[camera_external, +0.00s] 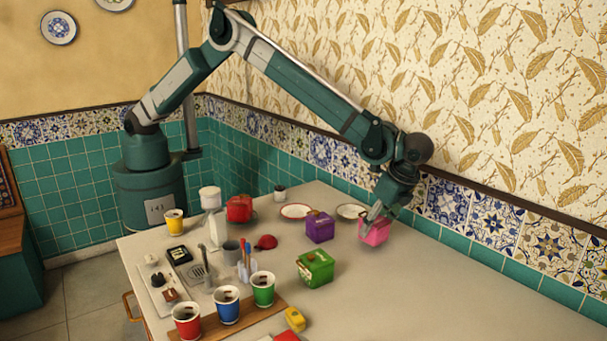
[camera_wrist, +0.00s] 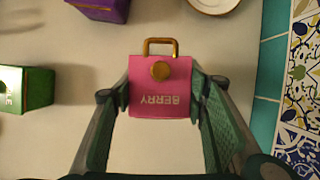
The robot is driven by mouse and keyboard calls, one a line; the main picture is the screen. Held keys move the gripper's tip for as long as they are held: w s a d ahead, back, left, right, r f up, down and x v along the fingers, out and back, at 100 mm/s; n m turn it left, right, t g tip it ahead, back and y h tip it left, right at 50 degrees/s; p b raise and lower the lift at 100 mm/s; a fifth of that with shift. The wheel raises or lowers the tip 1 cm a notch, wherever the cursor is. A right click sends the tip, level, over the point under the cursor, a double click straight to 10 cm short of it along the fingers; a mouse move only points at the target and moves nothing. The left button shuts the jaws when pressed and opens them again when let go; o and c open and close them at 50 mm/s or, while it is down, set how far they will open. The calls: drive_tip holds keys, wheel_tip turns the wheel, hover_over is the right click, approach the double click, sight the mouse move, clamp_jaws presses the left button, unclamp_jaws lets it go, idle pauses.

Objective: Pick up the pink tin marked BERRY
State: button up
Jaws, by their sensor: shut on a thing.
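The pink tin marked BERRY (camera_wrist: 160,88) sits between the fingers of my gripper (camera_wrist: 160,92) in the wrist view, with its gold handle and round knob facing the camera. In the external view the pink tin (camera_external: 374,233) is at the right back of the table, under my gripper (camera_external: 376,217). My gripper is shut on the tin, one finger on each side. I cannot tell whether the tin rests on the table or is slightly raised.
A purple tin (camera_external: 320,229) stands just left of the pink tin, and a green tin (camera_external: 315,269) in front. A white plate (camera_external: 351,212) lies behind. The tiled wall (camera_external: 447,202) is close on the right. The table's front right (camera_external: 430,295) is clear.

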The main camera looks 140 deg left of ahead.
wheel_tip(320, 180, up, 7)
drive_tip(key=shift+r, duration=0.2)
drive_tip(key=shift+s+a, duration=0.1)
idle(0.8)
